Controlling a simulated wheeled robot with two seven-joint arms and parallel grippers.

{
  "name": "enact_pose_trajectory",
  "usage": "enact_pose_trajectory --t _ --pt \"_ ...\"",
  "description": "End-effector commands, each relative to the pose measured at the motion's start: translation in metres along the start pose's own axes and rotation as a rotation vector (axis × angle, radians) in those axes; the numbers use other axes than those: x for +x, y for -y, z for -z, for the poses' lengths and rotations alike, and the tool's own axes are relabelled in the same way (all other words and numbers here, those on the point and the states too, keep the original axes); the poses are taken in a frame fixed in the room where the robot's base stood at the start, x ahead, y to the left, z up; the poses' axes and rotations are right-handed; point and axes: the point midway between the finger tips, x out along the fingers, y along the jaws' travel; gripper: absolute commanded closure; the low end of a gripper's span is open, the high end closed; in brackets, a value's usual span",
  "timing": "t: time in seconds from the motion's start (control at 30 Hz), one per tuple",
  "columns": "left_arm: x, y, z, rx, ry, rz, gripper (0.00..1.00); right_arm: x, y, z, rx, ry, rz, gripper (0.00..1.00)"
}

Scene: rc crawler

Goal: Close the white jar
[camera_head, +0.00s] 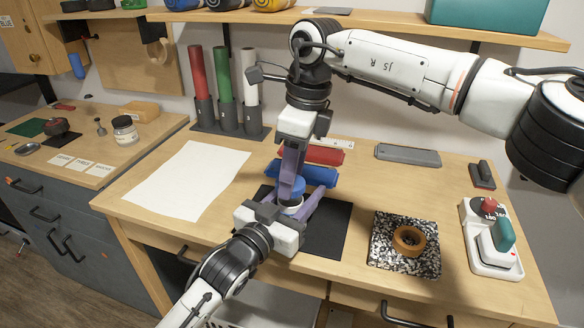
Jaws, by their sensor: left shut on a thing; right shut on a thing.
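The white jar (290,208) stands over the black mat (328,232) on the workbench, mostly hidden by my grippers. A blue lid (291,187) is at the top of the jar; whether it is seated cannot be told. My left gripper (297,207) comes in low from the front, its purple fingers shut on the jar's sides. My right gripper (291,180) points down from above, shut on the blue lid.
A red roll (318,154) and a blue roll (304,175) lie just behind. A white sheet (188,180) is at left. A speckled board with a wooden ring (408,241) and a white switch box (492,240) are at right. Upright red, green and white tubes (224,75) stand at the back.

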Motion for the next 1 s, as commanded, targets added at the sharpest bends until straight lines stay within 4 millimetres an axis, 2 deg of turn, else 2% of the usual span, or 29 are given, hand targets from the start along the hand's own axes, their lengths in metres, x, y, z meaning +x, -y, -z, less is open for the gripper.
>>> enact_pose_trajectory --t 0.07,0.57,1.0 --pt "0.000 0.000 -0.001 -0.001 0.003 0.000 0.96 0.006 0.000 0.001 0.000 0.000 -0.001 0.77" --pt "0.000 0.000 -0.002 -0.001 0.004 0.000 0.96 0.007 0.000 0.001 0.000 0.000 0.001 0.77" --pt "0.000 0.000 -0.002 -0.001 0.004 0.000 0.96 0.024 0.000 0.004 0.000 0.000 0.001 0.77"
